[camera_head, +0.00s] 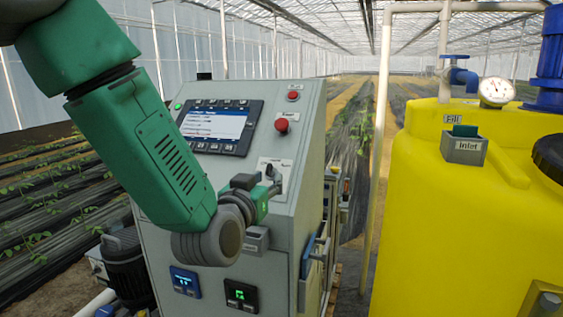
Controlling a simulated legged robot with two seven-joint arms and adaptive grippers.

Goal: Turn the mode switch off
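The mode switch (271,171) is a small dark knob on a white label plate, low on the sloped face of the grey control cabinet (305,125). My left arm comes in from the upper left and bends at the wrist in front of the cabinet. My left gripper (272,188) is small in the picture, just below and beside the switch. I cannot tell whether it touches the switch, and the wrist hides part of it. The finger gap does not show clearly. My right gripper is not in view.
The cabinet also carries a screen (220,126), a red emergency button (282,125), a smaller red button (293,95) and two displays below. A yellow tank (430,200) with a gauge (495,91) and an inlet box (464,149) stands at the right. A pale vertical pipe (378,150) stands between.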

